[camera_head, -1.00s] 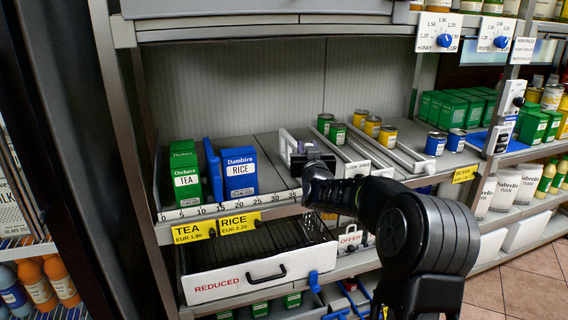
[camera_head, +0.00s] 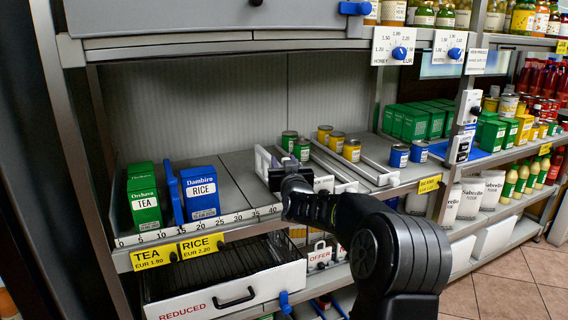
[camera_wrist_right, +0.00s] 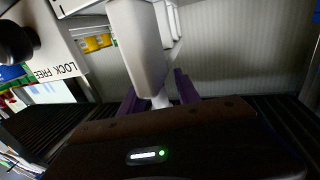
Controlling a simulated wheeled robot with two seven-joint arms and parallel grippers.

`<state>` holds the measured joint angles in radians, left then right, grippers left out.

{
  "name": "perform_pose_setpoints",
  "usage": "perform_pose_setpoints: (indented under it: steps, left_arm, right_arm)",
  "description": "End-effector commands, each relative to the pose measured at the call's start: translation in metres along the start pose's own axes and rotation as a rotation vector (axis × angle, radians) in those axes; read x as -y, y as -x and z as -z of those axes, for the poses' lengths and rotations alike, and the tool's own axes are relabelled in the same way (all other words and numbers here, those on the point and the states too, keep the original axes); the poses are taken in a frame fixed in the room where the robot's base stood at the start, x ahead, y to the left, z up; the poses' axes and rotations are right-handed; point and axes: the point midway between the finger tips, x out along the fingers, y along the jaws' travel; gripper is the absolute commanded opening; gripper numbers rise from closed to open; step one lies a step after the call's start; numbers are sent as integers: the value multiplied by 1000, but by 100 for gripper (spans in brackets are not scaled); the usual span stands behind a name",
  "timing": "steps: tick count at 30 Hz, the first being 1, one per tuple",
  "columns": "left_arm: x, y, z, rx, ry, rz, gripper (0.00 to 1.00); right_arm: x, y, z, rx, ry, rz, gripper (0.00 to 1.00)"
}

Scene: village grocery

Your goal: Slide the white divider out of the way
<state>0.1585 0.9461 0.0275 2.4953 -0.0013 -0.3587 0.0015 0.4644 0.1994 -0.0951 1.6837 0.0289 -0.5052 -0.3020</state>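The white divider (camera_head: 263,163) stands on the shelf between the blue RICE box (camera_head: 200,192) and the green cans (camera_head: 295,145). My right gripper (camera_head: 276,176) is at its front end, and my own wrist hides part of it. In the right wrist view the pale divider (camera_wrist_right: 138,45) rises between my two purple fingers (camera_wrist_right: 158,96), one on each side. They look closed on it, though the contact itself is partly hidden. My left gripper is not in view.
A green TEA box (camera_head: 144,205) and a blue panel (camera_head: 174,194) stand left of the RICE box. Bare shelf (camera_head: 240,180) lies between the RICE box and the divider. Yellow cans (camera_head: 351,150) and blue cans (camera_head: 399,156) stand to the right, among rails.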

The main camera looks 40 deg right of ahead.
Motion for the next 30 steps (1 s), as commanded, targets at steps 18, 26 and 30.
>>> perform_pose_setpoints:
  steps: [18, 26, 30]
  left_arm:
    - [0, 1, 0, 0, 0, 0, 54]
    - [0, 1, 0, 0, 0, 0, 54]
    - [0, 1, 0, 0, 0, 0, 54]
  right_arm:
    - [0, 75, 1, -1, -1, -1, 39]
    - [0, 78, 0, 0, 0, 0, 39]
    - [0, 77, 0, 0, 0, 0, 39]
